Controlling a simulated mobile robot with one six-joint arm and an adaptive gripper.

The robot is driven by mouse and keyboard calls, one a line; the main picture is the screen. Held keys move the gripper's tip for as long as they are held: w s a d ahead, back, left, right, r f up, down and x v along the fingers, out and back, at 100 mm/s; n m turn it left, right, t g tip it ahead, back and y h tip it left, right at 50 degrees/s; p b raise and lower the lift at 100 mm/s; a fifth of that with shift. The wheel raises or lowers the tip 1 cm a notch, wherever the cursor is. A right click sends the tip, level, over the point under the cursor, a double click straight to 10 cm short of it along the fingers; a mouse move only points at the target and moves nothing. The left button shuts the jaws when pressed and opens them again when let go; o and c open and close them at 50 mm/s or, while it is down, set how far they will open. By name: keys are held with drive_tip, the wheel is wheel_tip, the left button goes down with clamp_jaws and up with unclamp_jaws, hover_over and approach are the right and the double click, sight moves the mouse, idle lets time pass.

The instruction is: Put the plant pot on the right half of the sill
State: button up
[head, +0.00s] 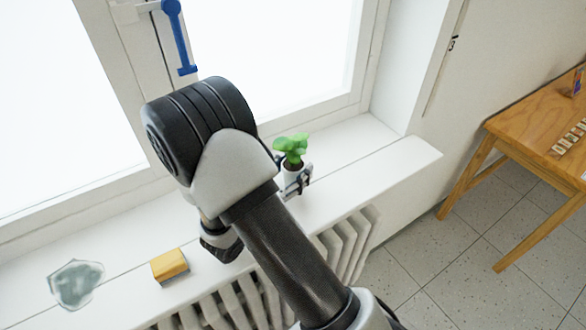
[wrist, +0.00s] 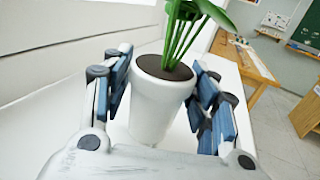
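The plant pot (head: 291,178) is white with a green leafy plant, and stands upright at the sill right of its middle in the head view. In the wrist view the pot (wrist: 158,105) fills the space between my fingers, dark soil showing inside its rim. My gripper (head: 298,182) has a blue-padded finger on each side of the pot, and it looks shut on it. The pot's base is hidden, so I cannot tell whether it touches the sill. The white window sill (head: 400,165) runs along the window above a radiator.
A yellow sponge-like block (head: 169,265) and a translucent grey-green object (head: 76,284) lie on the sill's left part. The sill right of the pot is clear. A radiator (head: 345,245) is below. A wooden table (head: 540,125) stands at the right.

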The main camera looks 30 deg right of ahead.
drive_tip(key=shift+o, duration=1.3)
drive_tip(key=shift+r, duration=0.1)
